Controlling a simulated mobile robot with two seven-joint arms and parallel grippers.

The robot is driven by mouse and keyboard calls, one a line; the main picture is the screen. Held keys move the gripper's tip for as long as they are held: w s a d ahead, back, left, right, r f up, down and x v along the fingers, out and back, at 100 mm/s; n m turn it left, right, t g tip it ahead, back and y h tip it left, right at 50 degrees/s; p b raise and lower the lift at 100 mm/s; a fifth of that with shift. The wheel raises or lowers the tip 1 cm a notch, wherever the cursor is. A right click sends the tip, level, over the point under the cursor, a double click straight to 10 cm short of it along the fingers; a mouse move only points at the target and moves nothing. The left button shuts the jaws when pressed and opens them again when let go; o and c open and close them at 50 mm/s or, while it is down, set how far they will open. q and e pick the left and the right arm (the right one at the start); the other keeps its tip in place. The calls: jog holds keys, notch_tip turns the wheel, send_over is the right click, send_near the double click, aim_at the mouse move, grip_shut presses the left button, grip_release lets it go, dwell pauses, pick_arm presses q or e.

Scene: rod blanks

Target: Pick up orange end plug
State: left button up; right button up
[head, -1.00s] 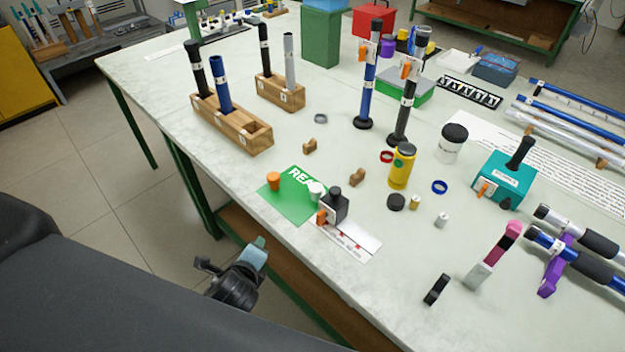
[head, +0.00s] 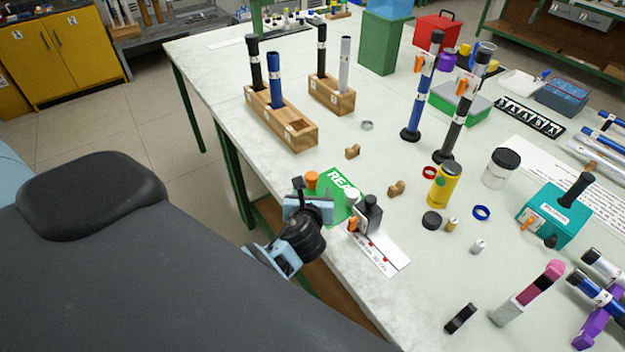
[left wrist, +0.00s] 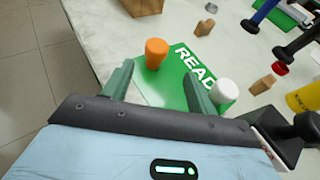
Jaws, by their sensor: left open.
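The orange end plug (head: 312,180) stands upright on the green READY mat (head: 342,199) near the table's left edge. In the left wrist view the orange end plug (left wrist: 156,53) stands just beyond and between the fingertips, nearer the left finger. My left gripper (head: 309,198) is just in front of the plug in the head view, partly hiding the mat. The left wrist view shows my left gripper (left wrist: 159,78) open and empty, its two green fingers apart. My right gripper is not in view.
A white plug (left wrist: 224,90) stands on the mat by the right finger. A wooden rack (head: 300,137) with upright rods is farther back. Small wooden blocks (head: 352,152) lie beyond the mat.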

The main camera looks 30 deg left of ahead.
aim_at(311, 180)
pick_arm(q)
jog(key=shift+a+r+x, duration=0.15)
jog(key=shift+x, duration=0.6)
jog(key=shift+a+r+x, duration=0.1)
jog(key=shift+x, duration=0.7)
jog(key=shift+a+r+x, duration=0.15)
jog(key=shift+x, duration=0.6)
jog(key=shift+w+a+f, duration=0.25)
jog(key=shift+w, duration=0.2)
jog(key=shift+c, duration=0.2)
jog(key=c, duration=1)
